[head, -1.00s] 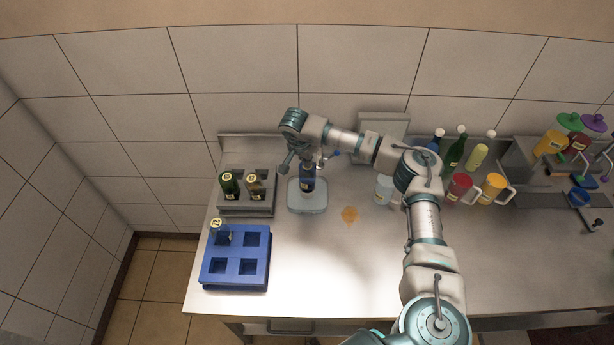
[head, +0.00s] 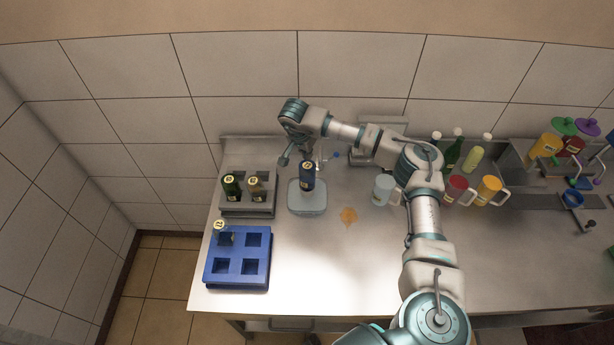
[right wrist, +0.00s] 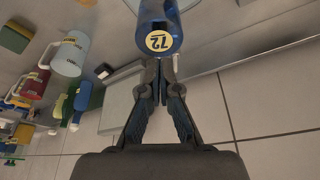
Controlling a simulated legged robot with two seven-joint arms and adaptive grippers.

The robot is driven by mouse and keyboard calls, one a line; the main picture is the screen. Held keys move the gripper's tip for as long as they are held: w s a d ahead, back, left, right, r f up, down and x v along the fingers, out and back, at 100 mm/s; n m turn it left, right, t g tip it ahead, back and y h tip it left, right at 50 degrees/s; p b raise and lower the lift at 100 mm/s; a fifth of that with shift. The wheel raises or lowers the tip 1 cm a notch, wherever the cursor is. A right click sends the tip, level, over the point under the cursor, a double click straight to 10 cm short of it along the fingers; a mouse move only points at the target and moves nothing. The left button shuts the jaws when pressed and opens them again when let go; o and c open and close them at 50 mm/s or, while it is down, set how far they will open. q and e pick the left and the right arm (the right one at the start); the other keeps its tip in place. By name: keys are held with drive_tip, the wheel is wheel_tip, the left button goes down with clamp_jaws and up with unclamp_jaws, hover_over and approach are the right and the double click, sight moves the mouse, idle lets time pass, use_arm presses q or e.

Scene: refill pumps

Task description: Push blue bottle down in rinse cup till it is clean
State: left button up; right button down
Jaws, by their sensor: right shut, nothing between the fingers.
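The blue bottle (head: 307,179) stands in or over the light blue, see-through rinse cup (head: 307,202); I cannot tell how deep it sits. In the right wrist view the blue bottle (right wrist: 156,22) is just beyond my fingertips. My right gripper (right wrist: 161,66) is shut and empty, close to the bottle's top; I cannot tell if they touch. In the head view my right gripper (head: 304,158) is at the bottle's far side, partly hidden. My left gripper is out of view.
A grey holder (head: 248,208) with two bottles and a blue tray (head: 237,284) with one bottle stand left. Coloured mugs and bottles stand further right. The front middle counter is clear.

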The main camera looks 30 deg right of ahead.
sight(307, 166)
drive_tip(key=shift+f, duration=0.2)
idle(0.5)
drive_tip(key=shift+f+b, duration=1.35)
drive_tip(key=shift+f, duration=1)
drive_tip(key=shift+r, duration=0.1)
drive_tip(key=shift+r+p, duration=1.8)
drive_tip(key=shift+r, duration=0.7)
drive_tip(key=shift+f, duration=0.2)
